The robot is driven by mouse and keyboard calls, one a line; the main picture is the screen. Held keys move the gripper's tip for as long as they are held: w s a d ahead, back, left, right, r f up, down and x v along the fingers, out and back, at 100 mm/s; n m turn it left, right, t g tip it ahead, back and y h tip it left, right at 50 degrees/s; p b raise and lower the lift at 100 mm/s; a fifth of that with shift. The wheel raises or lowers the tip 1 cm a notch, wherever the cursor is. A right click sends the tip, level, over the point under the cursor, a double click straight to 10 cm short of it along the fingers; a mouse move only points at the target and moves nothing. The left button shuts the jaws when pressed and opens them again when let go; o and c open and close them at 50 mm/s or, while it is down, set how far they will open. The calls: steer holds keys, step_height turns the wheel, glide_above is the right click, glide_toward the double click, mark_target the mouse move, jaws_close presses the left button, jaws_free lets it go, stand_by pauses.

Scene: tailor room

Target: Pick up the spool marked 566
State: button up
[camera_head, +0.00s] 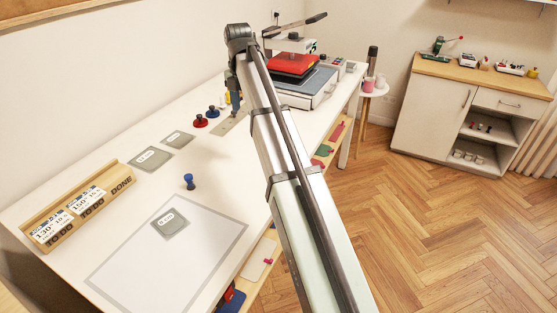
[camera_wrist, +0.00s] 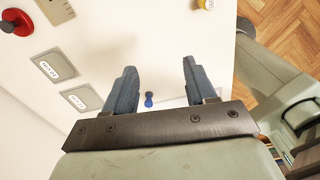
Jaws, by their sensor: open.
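No marking 566 is readable in either view, so I cannot tell which thing is that spool. A small yellow-and-white item (camera_head: 228,99) that may be a spool stands on the white table, partly hidden by my arm's end. What looks like the same item shows at the top edge of the wrist view (camera_wrist: 207,4), cut off by the frame. My gripper (camera_wrist: 160,68) is open and empty, its blue-grey fingers wide apart above the table. In the head view its end (camera_head: 234,100) points down near that item.
A red knob-like piece (camera_head: 200,121) and a dark blue one (camera_head: 213,112) stand left of my gripper. A blue peg (camera_head: 189,181), grey labelled patches (camera_head: 152,158) and a wooden card holder (camera_head: 80,204) are nearer. A red-topped press (camera_head: 293,63) stands behind.

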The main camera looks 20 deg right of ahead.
steer(key=s+d+f+m+t, duration=0.1)
steer(key=s+d+f+m, duration=0.3)
steer(key=s+d+m, duration=0.45)
steer(key=f+m, duration=0.3)
steer(key=m, duration=0.2)
steer(key=w+f+m, duration=0.1)
steer(key=f+m, duration=0.2)
steer(key=m, duration=0.3)
steer(key=w+f+m, duration=0.1)
steer(key=f+m, duration=0.2)
steer(key=m, duration=0.3)
steer(key=shift+w+d+f+t, duration=0.1)
steer(key=shift+w+d+t, duration=0.1)
steer(key=shift+t, duration=0.2)
steer(key=shift+w+d+f, duration=0.1)
steer(key=shift+w+f, duration=0.05)
steer(key=shift+f, duration=2.55)
jaws_close()
